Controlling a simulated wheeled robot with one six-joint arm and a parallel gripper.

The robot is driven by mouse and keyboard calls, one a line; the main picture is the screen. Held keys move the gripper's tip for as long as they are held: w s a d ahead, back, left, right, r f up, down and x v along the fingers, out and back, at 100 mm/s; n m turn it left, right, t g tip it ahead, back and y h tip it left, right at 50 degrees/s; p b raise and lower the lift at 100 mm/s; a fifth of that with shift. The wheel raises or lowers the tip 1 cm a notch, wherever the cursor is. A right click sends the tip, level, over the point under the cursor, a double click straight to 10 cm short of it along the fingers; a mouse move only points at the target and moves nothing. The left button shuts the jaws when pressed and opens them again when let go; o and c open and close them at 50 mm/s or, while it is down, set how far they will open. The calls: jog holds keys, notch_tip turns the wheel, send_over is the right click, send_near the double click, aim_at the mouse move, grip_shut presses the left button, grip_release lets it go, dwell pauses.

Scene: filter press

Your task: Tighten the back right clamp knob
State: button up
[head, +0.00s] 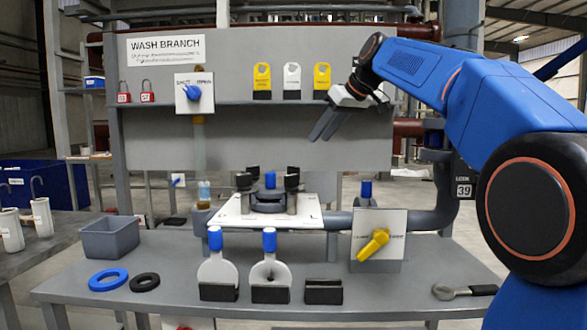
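The clamped housing (270,200) sits on a white plate (232,217) in the middle, with a blue-topped piece at its centre. Black clamp knobs stand around it. The back right clamp knob (292,171) shows at the right, partly hidden behind the front right knob (292,183). Two more black knobs (244,181) stand on the left side. How tight any knob is cannot be seen. My gripper (322,133) is above and to the right of the knobs, in front of the grey panel, apart from everything. Its two dark fingers point down-left with a gap between them and hold nothing.
A yellow-handled valve (374,244) and a blue-capped post (366,191) stand right of the plate. Tags (292,80) stand on the shelf near my arm.

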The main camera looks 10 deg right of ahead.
aim_at(294, 167)
jog(key=x, duration=1.1)
jog(key=w+x, duration=0.1)
jog(key=x, duration=0.5)
jog(key=shift+a+r, duration=0.1)
jog(key=shift+r, duration=0.2)
grip_shut()
